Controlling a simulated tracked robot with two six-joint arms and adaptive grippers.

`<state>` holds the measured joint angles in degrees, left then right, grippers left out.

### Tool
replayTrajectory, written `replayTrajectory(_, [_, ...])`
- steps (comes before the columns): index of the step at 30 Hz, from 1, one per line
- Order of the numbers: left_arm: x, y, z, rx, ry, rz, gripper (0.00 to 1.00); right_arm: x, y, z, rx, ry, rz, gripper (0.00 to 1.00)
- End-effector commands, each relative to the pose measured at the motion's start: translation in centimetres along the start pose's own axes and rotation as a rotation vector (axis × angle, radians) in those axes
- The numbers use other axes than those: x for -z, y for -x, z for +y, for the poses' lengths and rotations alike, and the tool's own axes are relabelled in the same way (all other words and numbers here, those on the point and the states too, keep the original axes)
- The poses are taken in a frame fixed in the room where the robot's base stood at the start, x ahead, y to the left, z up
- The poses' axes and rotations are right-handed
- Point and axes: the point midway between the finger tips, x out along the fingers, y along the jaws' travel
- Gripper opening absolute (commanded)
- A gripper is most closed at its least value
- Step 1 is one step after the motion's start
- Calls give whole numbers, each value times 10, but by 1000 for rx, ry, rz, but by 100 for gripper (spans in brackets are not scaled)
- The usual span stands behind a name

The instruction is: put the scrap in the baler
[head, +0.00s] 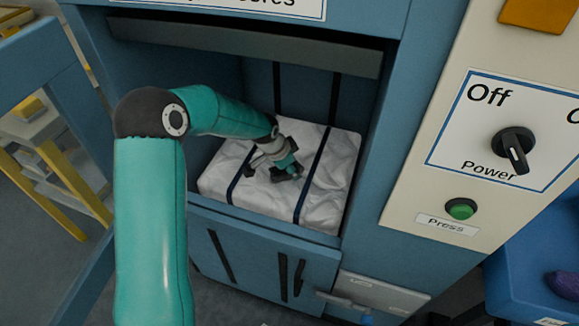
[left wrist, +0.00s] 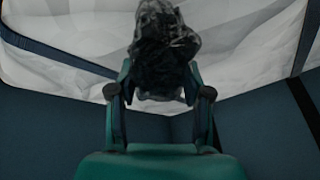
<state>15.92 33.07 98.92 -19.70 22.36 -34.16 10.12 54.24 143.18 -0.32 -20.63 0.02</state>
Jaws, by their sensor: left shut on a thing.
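The baler (head: 396,110) is a blue press with an open chamber. A white wrapped bale (head: 328,165) with dark straps lies in the chamber; it also fills the top of the left wrist view (left wrist: 245,60). My left gripper (head: 285,170) reaches into the chamber above the bale. In the left wrist view it is shut on a dark, crumpled scrap (left wrist: 166,45). In the head view the scrap is small and mostly hidden by the fingers. I cannot tell whether it touches the bale. My right gripper is not in view.
A cream panel right of the chamber carries a black power knob (head: 514,146) and a green press button (head: 461,209). A blue bin (head: 530,262) with a purple item (head: 563,284) stands at the lower right. A blue door frame (head: 45,55) stands open at the left.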

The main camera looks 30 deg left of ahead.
Motion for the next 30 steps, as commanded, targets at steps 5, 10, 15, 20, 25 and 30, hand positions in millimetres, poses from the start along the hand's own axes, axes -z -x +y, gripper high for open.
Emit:
replayTrajectory(5, [0, 0, 0, 0, 0, 0, 57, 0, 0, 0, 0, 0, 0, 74])
replayTrajectory(10, [0, 0, 0, 0, 0, 0, 74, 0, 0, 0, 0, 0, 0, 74])
replayTrajectory(15, [1, 1, 0, 0, 0, 0, 74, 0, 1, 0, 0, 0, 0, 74])
replayTrajectory(20, [1, 5, 0, 0, 0, 1, 74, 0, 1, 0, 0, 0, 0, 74])
replayTrajectory(25, [2, 26, -1, 2, 0, 2, 74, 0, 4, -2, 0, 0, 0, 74])
replayTrajectory(30, [2, 60, -1, 3, 0, 3, 74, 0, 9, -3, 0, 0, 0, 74])
